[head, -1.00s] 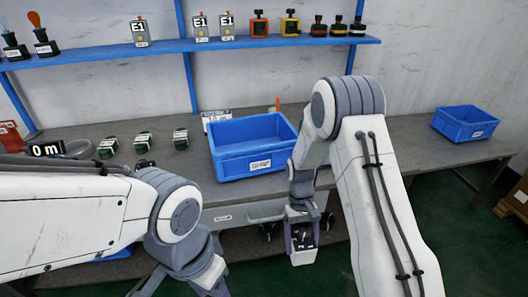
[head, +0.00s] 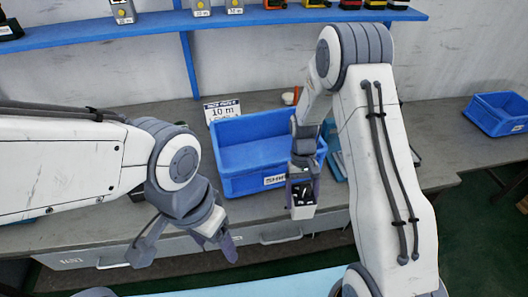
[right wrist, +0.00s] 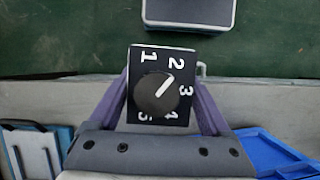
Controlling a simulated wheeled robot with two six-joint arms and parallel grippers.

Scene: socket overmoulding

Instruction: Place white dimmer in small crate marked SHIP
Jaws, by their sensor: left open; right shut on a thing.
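My right gripper (head: 303,180) is shut on the white dimmer (head: 303,211), a white block with a dark face. In the right wrist view the dimmer (right wrist: 160,86) shows a black face with a round knob and numbers, held between the two fingers (right wrist: 163,100). The blue crate (head: 238,188) with a SHIP label stands on the bench, just left of and behind the dimmer. The dimmer is outside the crate, in front of its right end. Part of the crate's right side is hidden by my right arm. My left gripper (head: 190,248) is open and empty, in front of the bench.
Another blue crate (head: 497,118) stands at the far right of the bench. A blue shelf (head: 270,17) with several devices runs above. A sign reading 10 m (head: 222,110) stands behind the SHIP crate. Light blue items (head: 336,160) lie right of it.

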